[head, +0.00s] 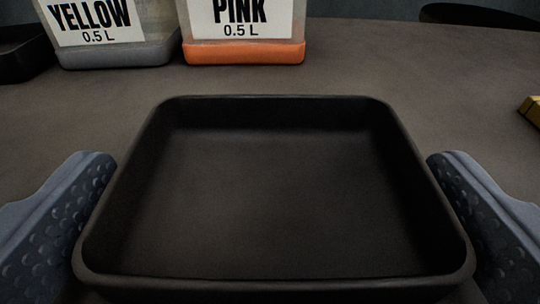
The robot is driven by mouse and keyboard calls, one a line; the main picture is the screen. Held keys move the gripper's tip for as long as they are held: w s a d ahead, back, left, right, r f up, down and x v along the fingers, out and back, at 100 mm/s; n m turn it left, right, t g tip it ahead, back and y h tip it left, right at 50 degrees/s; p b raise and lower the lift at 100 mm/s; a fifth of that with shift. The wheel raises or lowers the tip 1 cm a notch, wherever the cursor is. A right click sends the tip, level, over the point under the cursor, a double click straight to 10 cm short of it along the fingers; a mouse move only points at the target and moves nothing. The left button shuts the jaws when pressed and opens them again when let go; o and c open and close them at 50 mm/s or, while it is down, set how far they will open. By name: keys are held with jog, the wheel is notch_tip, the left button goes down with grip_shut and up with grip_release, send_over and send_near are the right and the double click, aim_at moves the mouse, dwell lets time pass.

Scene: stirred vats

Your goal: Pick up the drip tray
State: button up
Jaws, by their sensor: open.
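The drip tray (275,287) is a black, shallow, square pan with rounded corners, and it looks empty. It fills the middle of the head view on the brown-grey surface. My gripper (270,215) is open, with one grey-blue dimpled finger on the left side of the tray and the other on the right. Both fingers are close to the tray's side walls near its front. I cannot tell whether either finger touches it.
Behind the tray stand a container labelled YELLOW 0.5 L (118,55) and an orange-based one labelled PINK 0.5 L (245,52). A dark object (22,62) is at the far left. A yellow object (531,110) is at the right edge.

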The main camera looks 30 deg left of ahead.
jog(key=shift+x, duration=1.15)
jog(key=c, duration=0.7)
jog(key=shift+c, duration=0.2)
jog(key=shift+r, duration=0.15)
